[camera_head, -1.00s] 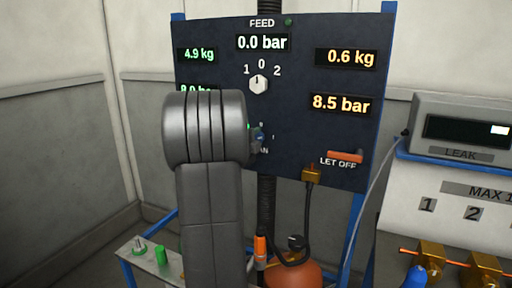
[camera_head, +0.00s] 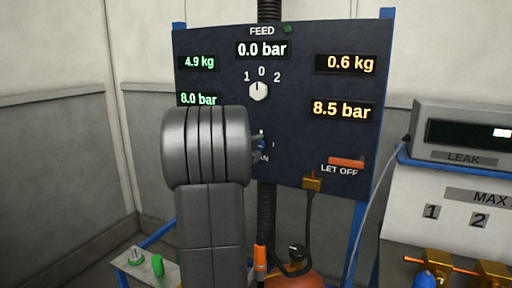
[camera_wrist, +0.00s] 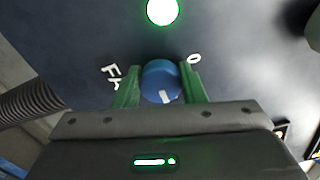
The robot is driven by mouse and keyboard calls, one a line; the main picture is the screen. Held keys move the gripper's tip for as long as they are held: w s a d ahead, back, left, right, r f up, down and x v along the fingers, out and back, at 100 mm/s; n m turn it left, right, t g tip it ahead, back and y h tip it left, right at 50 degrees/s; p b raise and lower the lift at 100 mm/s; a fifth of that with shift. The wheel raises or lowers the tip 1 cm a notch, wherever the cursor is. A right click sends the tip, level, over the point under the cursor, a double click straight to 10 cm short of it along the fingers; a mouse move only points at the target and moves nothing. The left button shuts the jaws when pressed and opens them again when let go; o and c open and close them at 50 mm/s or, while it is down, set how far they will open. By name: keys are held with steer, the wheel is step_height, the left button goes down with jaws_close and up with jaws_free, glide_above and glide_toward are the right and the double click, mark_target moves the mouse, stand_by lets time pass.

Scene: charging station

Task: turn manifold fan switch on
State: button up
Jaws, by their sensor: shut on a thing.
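The fan switch is a round blue knob (camera_wrist: 161,80) with a white mark on its lower edge, on the dark panel in the wrist view. A "0" is printed to its upper right and part of the fan label to its left. My gripper (camera_wrist: 160,76) has its green fingers on both sides of the knob and is shut on it. In the head view, only a little of the blue switch (camera_head: 262,145) shows beside my arm, which hides the rest.
The dark panel (camera_head: 300,140) carries displays, the feed knob (camera_head: 258,92) and an orange let-off handle (camera_head: 346,162). A brass fitting with a hose (camera_head: 311,182) hangs below. The leak unit (camera_head: 462,135) stands right.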

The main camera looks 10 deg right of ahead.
steer(key=o, duration=1)
steer(key=shift+s, duration=0.1)
steer(key=b+v, duration=0.1)
steer(key=v, duration=1.2)
steer(key=shift+s+a, duration=0.25)
steer(key=p+x, duration=0.1)
steer(key=x, duration=1.3)
